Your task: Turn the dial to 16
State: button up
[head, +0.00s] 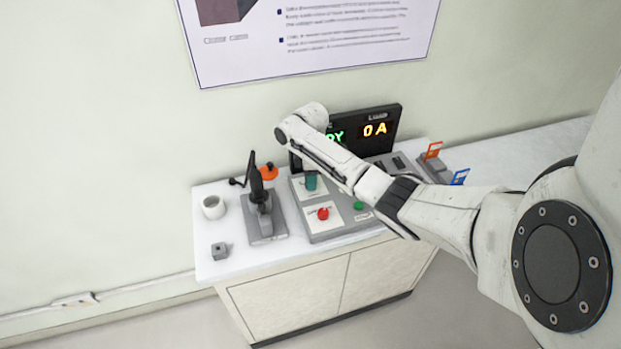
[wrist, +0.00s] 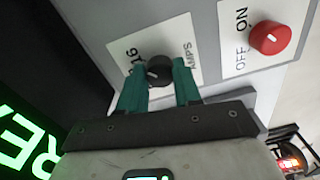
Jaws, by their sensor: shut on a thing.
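The dial (wrist: 158,70) is a black round knob on a white plate marked AMPS, with a 16 printed at its edge, in the wrist view. My gripper (wrist: 159,86) has its two teal fingers on either side of the dial and is shut on it. I cannot clearly read where the dial points. In the head view my gripper's teal fingers (head: 311,181) reach down to the panel (head: 333,232), and the dial is hidden there. The black display (head: 375,130) behind shows 0 A in orange and part of a green word.
A red knob (head: 323,213) marked ON and OFF in the wrist view (wrist: 270,38) sits near the dial. A green button (head: 358,206) is to its right. A black joystick-like tool (head: 262,196), a white cup (head: 213,207) and a grey block (head: 221,251) stand left. Orange (head: 433,150) and blue (head: 460,177) pieces stand right.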

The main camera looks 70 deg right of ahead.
jog(key=o, duration=1)
jog(key=shift+o, duration=0.2)
jog(key=shift+r, duration=0.1)
notch_tip(320, 180, up, 11)
jog(key=b, duration=0.1)
jog(key=shift+f, duration=0.2)
jog(key=shift+w+d, duration=0.1)
